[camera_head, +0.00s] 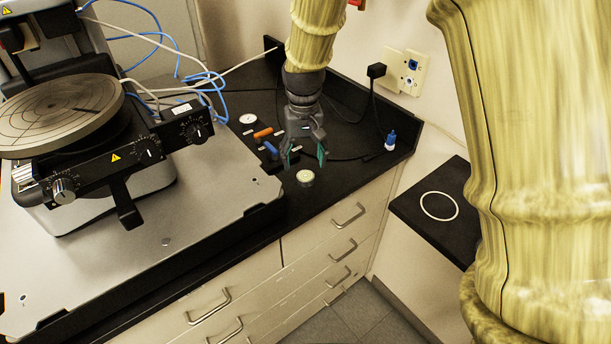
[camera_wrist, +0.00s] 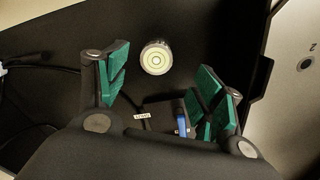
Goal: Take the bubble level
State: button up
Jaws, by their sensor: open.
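The bubble level (camera_head: 305,178) is a small round disc with a pale face and darker side. It lies on the black counter near its front edge. In the wrist view the bubble level (camera_wrist: 156,58) shows a ringed, pale yellow face, ahead of the fingers and roughly midway across the gap. My gripper (camera_head: 305,157) is open and empty, pointing down just behind the level. In the wrist view its green finger pads (camera_wrist: 162,88) stand wide apart on either side. The level does not touch the fingers as far as I can see.
The profiler's metal base plate (camera_head: 165,242) is further left. A blue-capped bottle (camera_head: 390,140) and cables are at right. A ringed black shelf (camera_head: 404,207) is lower right.

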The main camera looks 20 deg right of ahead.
aim_at(306, 175)
jog(key=shift+f, duration=0.35)
jog(key=shift+d+f+p, duration=0.1)
jog(key=shift+f+p, duration=0.2)
jog(key=shift+f, duration=0.1)
jog(key=f, duration=0.1)
jog(key=f+p, duration=0.1)
jog(key=f, duration=0.1)
jog(key=shift+w+d, duration=0.15)
jog(key=shift+w, duration=0.05)
jog(key=shift+f, duration=0.75)
jog(key=c, duration=1.1)
